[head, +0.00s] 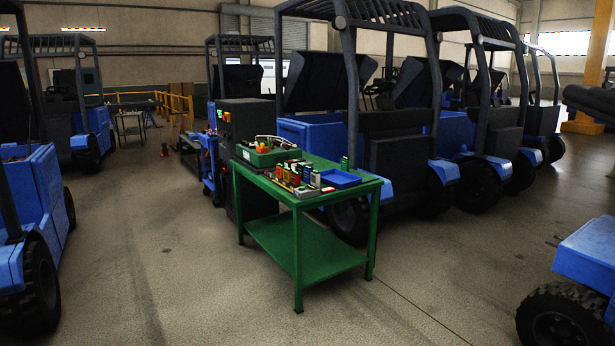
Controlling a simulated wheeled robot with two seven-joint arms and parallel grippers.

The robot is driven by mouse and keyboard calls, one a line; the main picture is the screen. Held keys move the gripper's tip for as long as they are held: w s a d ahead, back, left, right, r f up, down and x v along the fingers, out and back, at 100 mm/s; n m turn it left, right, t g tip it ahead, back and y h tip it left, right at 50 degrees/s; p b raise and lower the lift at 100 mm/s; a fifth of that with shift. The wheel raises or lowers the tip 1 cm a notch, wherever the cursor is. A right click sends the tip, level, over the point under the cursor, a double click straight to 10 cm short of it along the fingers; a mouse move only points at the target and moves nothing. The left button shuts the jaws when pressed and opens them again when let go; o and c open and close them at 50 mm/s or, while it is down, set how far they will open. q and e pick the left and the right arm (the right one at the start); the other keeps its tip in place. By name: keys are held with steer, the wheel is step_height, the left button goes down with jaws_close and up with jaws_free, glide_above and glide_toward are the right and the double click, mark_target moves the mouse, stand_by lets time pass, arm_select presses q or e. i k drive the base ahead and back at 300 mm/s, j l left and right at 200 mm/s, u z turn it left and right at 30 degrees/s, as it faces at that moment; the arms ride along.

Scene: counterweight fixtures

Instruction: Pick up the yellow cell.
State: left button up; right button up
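A cluster of small upright cells (287,173) stands near the front left of a green table (354,191). I make out red, green, dark and whitish ones there. They are small and crowded, and I cannot tell for sure which one is the yellow cell. Neither of my grippers is in view.
A green bin (262,158) with things in it stands at the table's back left; a shallow blue tray (340,178) lies at the right. A dark cabinet (245,120) stands behind the table. Blue forklifts (457,127) stand behind and on both sides. The floor in front is clear.

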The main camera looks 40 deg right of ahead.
mark_target(287, 171)
steer(key=i+l+z, duration=0.15)
steer(key=i+l, duration=0.45)
steer(key=l, duration=0.3)
steer(key=i+l+z, duration=0.2)
steer(key=i+l, duration=0.45)
steer(key=l, duration=0.15)
